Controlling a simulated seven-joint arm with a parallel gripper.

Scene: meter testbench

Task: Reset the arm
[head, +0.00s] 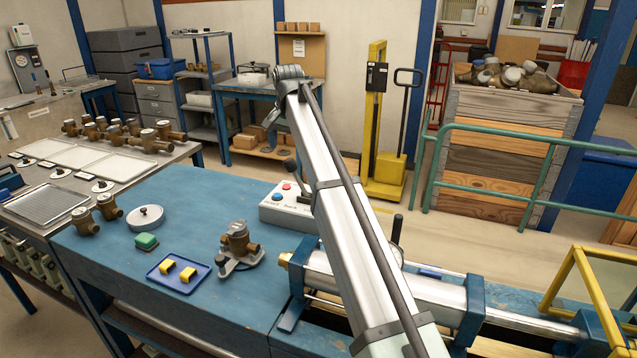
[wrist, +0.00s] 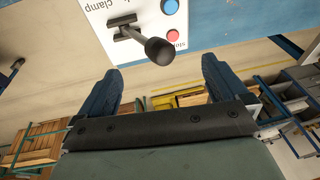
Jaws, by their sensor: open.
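My arm (head: 345,200) rises from the bottom of the head view to a joint at upper centre; my gripper cannot be made out there. In the wrist view my gripper (wrist: 161,80) has two dark blue fingers spread wide apart, with nothing between them. Ahead of the fingers is a white control panel (wrist: 98,12) marked "clamp". Its black-knobbed lever (wrist: 158,50) stands just beyond the fingertips, apart from them. The control box (head: 280,212) shows in the head view partly behind my arm, with a red and a blue button.
The blue bench (head: 190,215) holds a brass meter (head: 238,243) on a stand, a blue tray (head: 163,279) with yellow pieces, a green block (head: 146,241) and a round lid (head: 146,217). A silver cylinder (head: 435,301) lies at right. A yellow frame (head: 590,290) stands at the right edge.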

